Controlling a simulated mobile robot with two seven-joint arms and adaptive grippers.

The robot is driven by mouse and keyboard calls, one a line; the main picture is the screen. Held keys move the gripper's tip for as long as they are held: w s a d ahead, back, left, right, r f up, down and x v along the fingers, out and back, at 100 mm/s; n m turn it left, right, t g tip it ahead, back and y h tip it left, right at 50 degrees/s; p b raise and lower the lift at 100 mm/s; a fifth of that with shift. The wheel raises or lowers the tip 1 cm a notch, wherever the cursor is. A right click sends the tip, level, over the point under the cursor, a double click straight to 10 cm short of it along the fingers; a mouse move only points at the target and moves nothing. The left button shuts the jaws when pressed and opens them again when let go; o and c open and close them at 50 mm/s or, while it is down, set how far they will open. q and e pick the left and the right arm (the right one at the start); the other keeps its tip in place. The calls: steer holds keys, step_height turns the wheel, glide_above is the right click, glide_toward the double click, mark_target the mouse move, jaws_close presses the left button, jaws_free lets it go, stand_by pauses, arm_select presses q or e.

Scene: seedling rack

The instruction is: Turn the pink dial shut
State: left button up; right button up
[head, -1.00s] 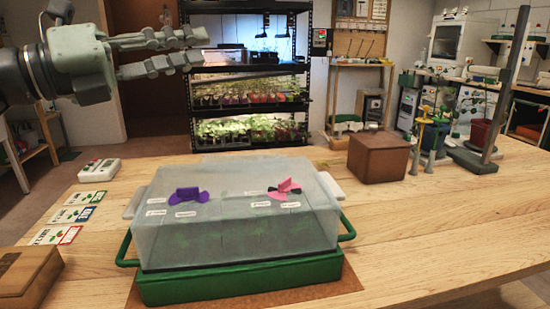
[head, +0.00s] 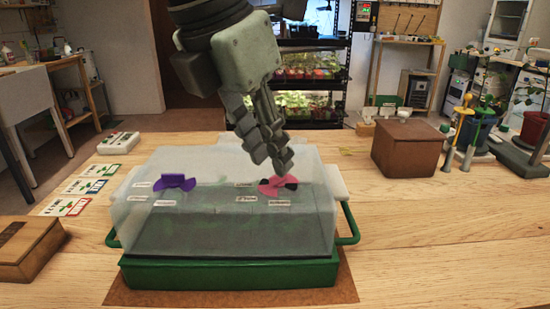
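The pink dial (head: 270,189) sits on the right half of the cloudy lid (head: 150,215), with black patches showing beside its pink parts. A purple dial (head: 175,182) sits on the left half. Small white labels lie near both dials. The lid covers a green tray (head: 230,274). My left gripper (head: 274,163) points down from above, its fingertips just over the pink dial and hiding part of it. I cannot tell whether they touch it, or whether the fingers are open or shut. My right gripper is not in view.
A brown box (head: 408,148) stands behind and right of the tray. A wooden box (head: 30,248) lies at the left, near seed cards (head: 82,186) and a white device (head: 118,143). The table's right front is clear.

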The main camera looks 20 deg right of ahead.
mark_target(278, 179)
arm_select(q)
steer(key=shift+x, duration=1.3)
jaws_close()
